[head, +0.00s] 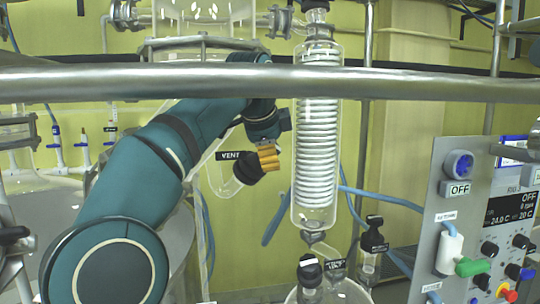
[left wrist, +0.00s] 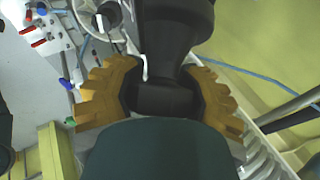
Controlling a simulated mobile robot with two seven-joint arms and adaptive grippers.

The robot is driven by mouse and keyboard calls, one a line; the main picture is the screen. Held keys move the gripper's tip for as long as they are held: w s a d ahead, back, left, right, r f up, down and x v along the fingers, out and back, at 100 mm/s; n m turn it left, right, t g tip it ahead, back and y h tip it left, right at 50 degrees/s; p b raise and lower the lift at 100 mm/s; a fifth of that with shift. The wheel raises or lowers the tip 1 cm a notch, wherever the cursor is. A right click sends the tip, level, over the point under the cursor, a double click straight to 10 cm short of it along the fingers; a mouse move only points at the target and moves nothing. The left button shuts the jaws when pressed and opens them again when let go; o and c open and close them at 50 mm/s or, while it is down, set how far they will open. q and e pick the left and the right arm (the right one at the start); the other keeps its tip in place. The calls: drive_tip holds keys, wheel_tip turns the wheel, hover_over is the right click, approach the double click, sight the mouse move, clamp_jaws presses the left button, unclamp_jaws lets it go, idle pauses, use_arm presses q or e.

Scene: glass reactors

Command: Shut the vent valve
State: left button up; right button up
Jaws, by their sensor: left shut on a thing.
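The vent valve's black knob (head: 246,168) shows in the middle of the head view, beside a black label (head: 230,156) that reads VENT. My left gripper (head: 268,157), with ribbed orange fingers, is at the knob's right side. In the left wrist view its two fingers (left wrist: 165,97) lie on either side of the black knob (left wrist: 165,98), shut on it. A black body (left wrist: 178,35) extends from the knob toward the top of that view. How far the valve is turned cannot be told. My right gripper is not in view.
A glass condenser with a white coil (head: 317,140) stands close to the right of my left gripper. A steel rail (head: 420,86) crosses in front, above the gripper. A control panel (head: 450,190) stands at the right. Black-capped glass fittings (head: 309,271) are below.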

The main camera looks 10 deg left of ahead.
use_arm(q)
drive_tip(key=shift+r, duration=0.25)
drive_tip(key=o, duration=1.4)
drive_tip(key=shift+s, duration=0.1)
drive_tip(key=shift+f, duration=0.1)
